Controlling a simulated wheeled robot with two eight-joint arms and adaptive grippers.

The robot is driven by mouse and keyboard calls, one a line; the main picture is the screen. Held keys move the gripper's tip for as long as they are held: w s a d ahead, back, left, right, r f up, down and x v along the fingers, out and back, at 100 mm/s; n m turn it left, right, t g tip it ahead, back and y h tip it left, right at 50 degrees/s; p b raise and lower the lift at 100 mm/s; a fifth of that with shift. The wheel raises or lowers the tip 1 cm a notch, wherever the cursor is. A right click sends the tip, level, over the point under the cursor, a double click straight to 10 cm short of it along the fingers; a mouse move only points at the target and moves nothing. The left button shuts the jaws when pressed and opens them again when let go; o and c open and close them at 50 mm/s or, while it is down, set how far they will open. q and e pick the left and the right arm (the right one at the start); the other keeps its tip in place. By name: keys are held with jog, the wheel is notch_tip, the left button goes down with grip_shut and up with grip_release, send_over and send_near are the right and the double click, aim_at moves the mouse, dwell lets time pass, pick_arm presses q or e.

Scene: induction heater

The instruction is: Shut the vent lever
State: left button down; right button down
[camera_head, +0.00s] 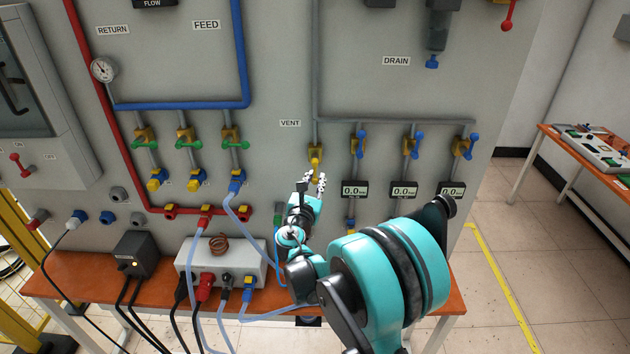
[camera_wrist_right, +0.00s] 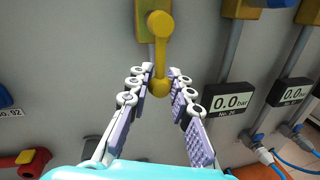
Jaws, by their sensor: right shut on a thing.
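The yellow vent lever (camera_head: 315,163) is on the grey vertical pipe below the VENT label (camera_head: 290,123). In the right wrist view the lever (camera_wrist_right: 160,52) hangs straight down from its round pivot, and its lower knob is between the fingertips. My right gripper (camera_head: 315,181) reaches up to the lever from below. In the wrist view its two fingers (camera_wrist_right: 161,84) are shut on the lever's lower end, one on each side. My left gripper is in neither view.
Pressure displays (camera_head: 354,189) and blue-handled valves (camera_head: 360,140) are to the right of the lever. Green-handled valves (camera_head: 185,142) are to the left. An orange bench (camera_head: 75,280) below carries a grey box (camera_head: 220,262) with hoses and cables.

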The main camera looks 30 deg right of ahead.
jog(key=shift+s+d+f+n+b, duration=0.1)
jog(key=shift+s+d+n+b, duration=0.1)
jog(key=shift+n+b, duration=0.15)
jog(key=shift+s+d+n+b, duration=0.1)
jog(key=shift+d+n+b, duration=0.1)
jog(key=shift+n, duration=0.25)
jog(key=s+d+r+n+t+y+b, duration=0.1)
jog(key=d+r+n+t, duration=0.3)
jog(key=n, duration=1.4)
jog(key=shift+s+r+n+b, duration=0.3)
jog(key=shift+s+r+b, duration=0.35)
jog(key=shift+r, duration=0.4)
jog(key=shift+d+y, duration=0.1)
jog(key=shift+y, duration=0.3)
jog(key=c, duration=1.3)
grip_release()
jog(key=shift+c, duration=0.2)
jog(key=shift+s, duration=0.1)
